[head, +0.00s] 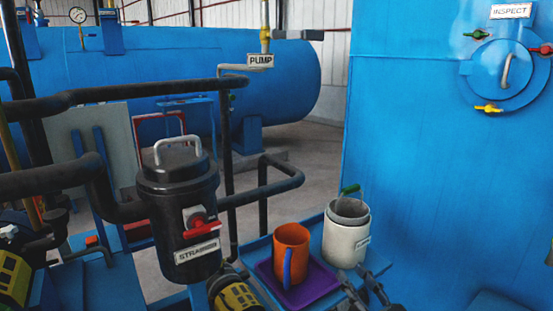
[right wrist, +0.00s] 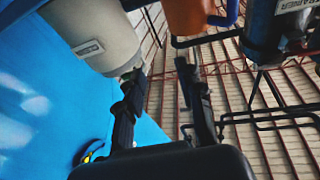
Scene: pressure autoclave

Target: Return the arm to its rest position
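My right gripper (head: 352,273) is at the bottom of the head view, just in front of the white container (head: 345,240) and right of the orange mug (head: 292,248). In the right wrist view its two fingers (right wrist: 161,72) are spread apart with nothing between them. The white container (right wrist: 95,38) and orange mug (right wrist: 188,15) show beyond the fingertips there; I cannot tell whether the left finger touches the container. My left gripper is not in view.
The orange mug stands on a purple tray (head: 313,290). The white container holds a grey vessel and something green-handled (head: 349,190). A black strainer (head: 180,215) and dark pipes (head: 130,90) stand left. A blue wall with an INSPECT hatch (head: 505,75) rises right.

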